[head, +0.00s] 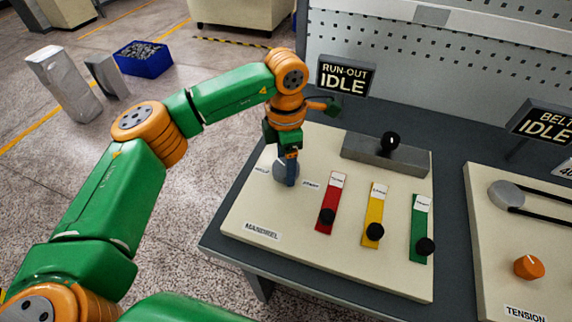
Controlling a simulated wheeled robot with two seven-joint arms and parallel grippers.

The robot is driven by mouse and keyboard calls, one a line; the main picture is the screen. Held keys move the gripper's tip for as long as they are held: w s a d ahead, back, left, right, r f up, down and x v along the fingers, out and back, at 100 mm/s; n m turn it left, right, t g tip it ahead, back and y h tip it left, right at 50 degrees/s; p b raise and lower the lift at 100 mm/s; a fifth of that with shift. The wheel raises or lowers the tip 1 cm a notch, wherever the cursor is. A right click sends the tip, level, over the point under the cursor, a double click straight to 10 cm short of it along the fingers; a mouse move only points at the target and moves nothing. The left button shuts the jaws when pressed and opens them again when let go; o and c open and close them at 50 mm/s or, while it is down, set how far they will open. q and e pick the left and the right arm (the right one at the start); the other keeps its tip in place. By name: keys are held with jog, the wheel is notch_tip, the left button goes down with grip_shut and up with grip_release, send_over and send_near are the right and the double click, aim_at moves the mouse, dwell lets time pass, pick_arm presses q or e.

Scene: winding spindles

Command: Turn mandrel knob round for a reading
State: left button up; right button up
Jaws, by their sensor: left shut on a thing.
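The mandrel knob (279,171) is a grey round knob at the left of the cream panel marked MANDREL (330,268), with small labels on either side of it. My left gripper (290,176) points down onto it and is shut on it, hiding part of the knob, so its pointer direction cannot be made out. The run-out display (343,78) behind the panel reads IDLE. My right gripper is out of view.
Red (332,201), yellow (375,208) and green (419,225) strips with black knobs lie right of the gripper. A grey block (385,157) with a black ball stands behind them. A second panel (484,235) with an orange TENSION knob (529,267) is at right.

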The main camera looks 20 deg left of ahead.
pick_arm(q)
jog(key=m+b, duration=0.1)
jog(key=m, duration=0.4)
jog(key=shift+m, duration=0.3)
jog(key=m, duration=0.6)
jog(key=shift+m, duration=0.3)
jog(key=o, duration=1.3)
notch_tip(320, 180, up, 7)
jog(key=shift+r+b, duration=0.1)
jog(key=shift+b, duration=0.3)
